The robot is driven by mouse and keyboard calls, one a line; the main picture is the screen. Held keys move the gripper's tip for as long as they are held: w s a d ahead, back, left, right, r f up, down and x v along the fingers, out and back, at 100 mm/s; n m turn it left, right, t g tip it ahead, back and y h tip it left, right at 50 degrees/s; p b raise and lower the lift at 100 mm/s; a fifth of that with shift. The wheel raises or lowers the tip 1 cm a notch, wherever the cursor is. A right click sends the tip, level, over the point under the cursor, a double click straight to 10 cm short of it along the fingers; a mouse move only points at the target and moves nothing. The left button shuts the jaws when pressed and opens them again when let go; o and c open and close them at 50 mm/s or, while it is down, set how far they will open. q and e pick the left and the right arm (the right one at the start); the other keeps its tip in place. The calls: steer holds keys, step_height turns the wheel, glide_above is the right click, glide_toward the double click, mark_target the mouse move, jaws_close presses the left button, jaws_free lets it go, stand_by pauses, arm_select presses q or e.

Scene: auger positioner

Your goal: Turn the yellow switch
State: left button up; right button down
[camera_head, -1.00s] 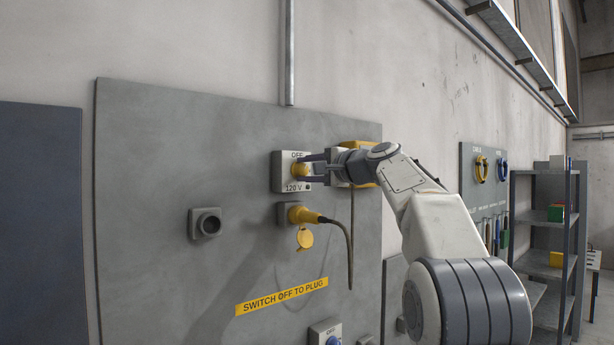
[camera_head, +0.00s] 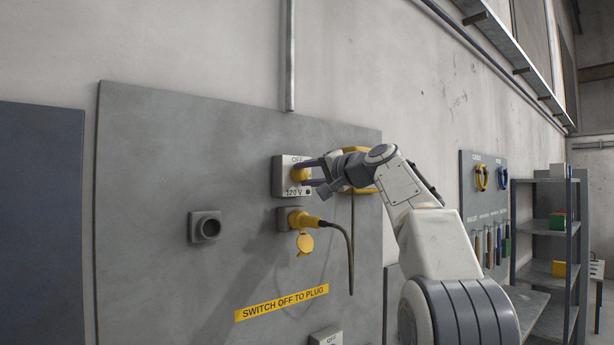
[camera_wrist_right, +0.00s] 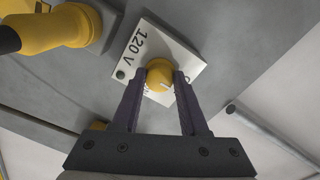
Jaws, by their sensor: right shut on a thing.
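The yellow switch (camera_head: 299,174) is a round knob on a white box marked OFF and 120 V, high on the grey panel. My right gripper (camera_head: 306,172) reaches it from the right and is shut on the knob. In the right wrist view the yellow knob (camera_wrist_right: 159,76) sits between the two dark fingers of the right gripper (camera_wrist_right: 160,82). A white mark shows on the knob's face, partly hidden, so its exact setting is hard to read. My left gripper is out of view.
Below the switch, a yellow plug (camera_head: 304,219) with a dark cable sits in a socket, its yellow cap (camera_head: 305,243) hanging. A grey socket (camera_head: 206,227) is at left. Shelves (camera_head: 547,240) stand at right.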

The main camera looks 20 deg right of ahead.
steer(key=shift+f, duration=0.1)
steer(key=shift+c, duration=2.2)
jaws_free()
steer(key=shift+w, duration=0.15)
steer(key=b+v, duration=0.5)
steer(key=v, duration=0.5)
steer(key=shift+s, duration=0.3)
